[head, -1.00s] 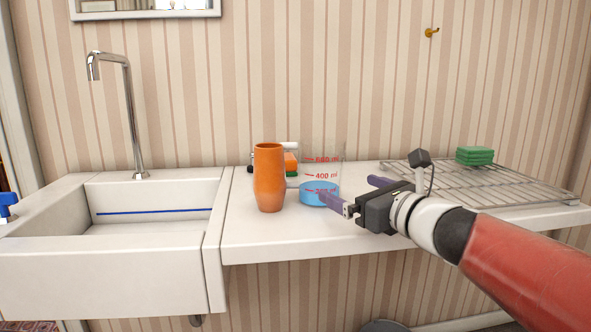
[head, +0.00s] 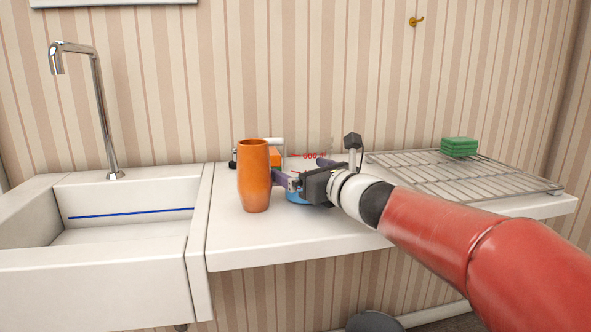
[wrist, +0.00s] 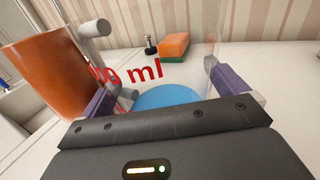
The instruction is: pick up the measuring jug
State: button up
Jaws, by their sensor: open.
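The measuring jug (head: 310,160) is clear with red markings and a blue base, and stands on the counter. In the head view my gripper (head: 290,181) covers most of it. In the wrist view the jug's blue bottom (wrist: 168,96) and red lettering lie between the two purple fingers of my gripper (wrist: 165,92). The fingers are open, one on each side of the jug. I cannot tell whether either finger touches it.
An orange vase (head: 255,178) stands close to the left of my gripper. An orange and green sponge (wrist: 174,46) lies behind the jug. A wire rack (head: 450,172) with green sponges (head: 459,146) is at right, a sink (head: 120,215) at left.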

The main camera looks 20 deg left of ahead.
jog(key=c, duration=1.4)
jog(key=shift+o, duration=0.2)
notch_tip(320, 180, up, 20)
jog(key=p, duration=0.4)
jog(key=shift+r, duration=0.15)
jog(key=shift+r, duration=1.4)
